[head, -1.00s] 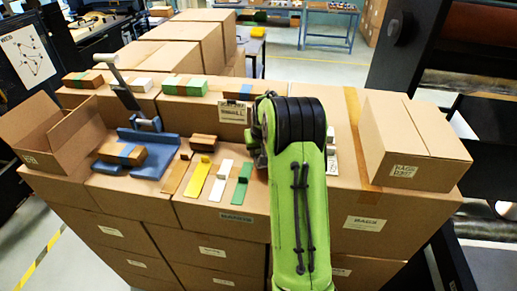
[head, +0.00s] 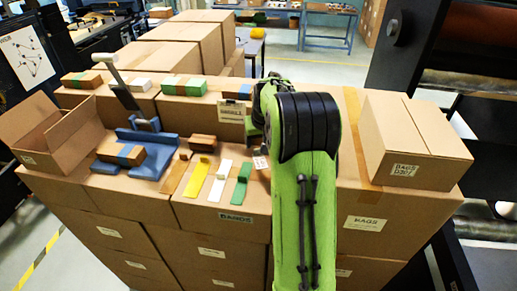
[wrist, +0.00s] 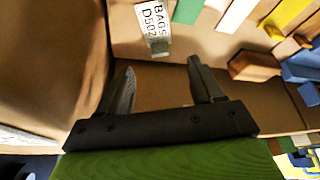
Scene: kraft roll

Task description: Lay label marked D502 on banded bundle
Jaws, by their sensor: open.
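The white label marked D502 (wrist: 155,27) lies flat on a carton top, beside the green strip, in the wrist view. In the head view it shows as a small white card (head: 261,163) left of my arm. My gripper (wrist: 162,66) is open and empty, with its fingertips apart from the label and pointing towards its side of the carton. In the head view my arm mostly hides the gripper. A brown bundle with a blue band (head: 121,153) rests at the blue fixture (head: 158,160) to the left.
Green (head: 241,183), white (head: 221,180) and yellow (head: 196,179) strips lie between label and fixture, with a dark brown block (head: 203,143) behind. An open carton (head: 48,140) stands left, a closed carton (head: 410,140) right. More bundles (head: 184,86) sit along the back.

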